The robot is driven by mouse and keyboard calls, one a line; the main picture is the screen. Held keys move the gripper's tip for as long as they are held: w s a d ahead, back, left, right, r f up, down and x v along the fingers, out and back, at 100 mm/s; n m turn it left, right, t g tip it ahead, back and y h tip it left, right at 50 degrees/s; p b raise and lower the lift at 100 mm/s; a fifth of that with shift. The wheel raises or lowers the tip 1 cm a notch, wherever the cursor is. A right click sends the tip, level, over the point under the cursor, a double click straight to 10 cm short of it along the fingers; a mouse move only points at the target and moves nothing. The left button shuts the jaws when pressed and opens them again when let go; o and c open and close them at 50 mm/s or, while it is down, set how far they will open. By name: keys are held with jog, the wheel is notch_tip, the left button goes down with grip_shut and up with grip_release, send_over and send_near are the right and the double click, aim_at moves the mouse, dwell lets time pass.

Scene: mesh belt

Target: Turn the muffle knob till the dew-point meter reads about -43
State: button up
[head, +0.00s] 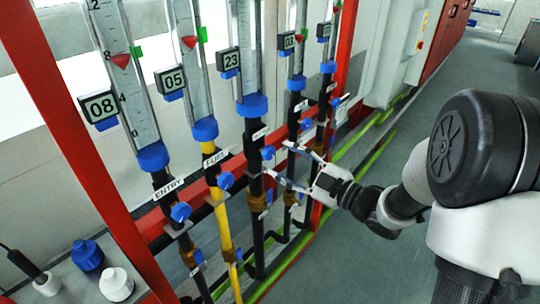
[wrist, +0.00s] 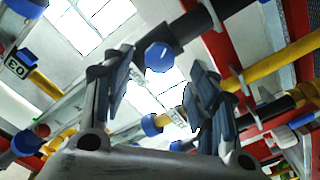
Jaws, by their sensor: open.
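My gripper (head: 277,161) reaches in from the right toward the row of valve knobs, with its two fingers spread and nothing held. A blue knob (head: 268,152) on the third tube, with the display 23, is by the fingertips in the head view. In the wrist view a round blue knob (wrist: 160,57) shows in the gap between the fingers of my gripper (wrist: 160,72), apparently touching neither. The small label (head: 260,133) by the third tube is too small to read, so I cannot tell which knob is the muffle knob. I cannot make out a dew-point meter reading.
Blue knobs labelled ENTRY (head: 181,212) and FUEL (head: 226,180) stand to the left. Further tubes with a display 03 (head: 288,41) stand to the right. A red post (head: 340,70) and green floor rails (head: 375,152) are close by.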

aim_at(271, 154)
jog(key=x, duration=0.6)
jog(key=shift+w+a+b, duration=0.1)
jog(key=shift+b, duration=0.25)
jog(key=shift+c, duration=0.3)
jog(key=c, duration=1)
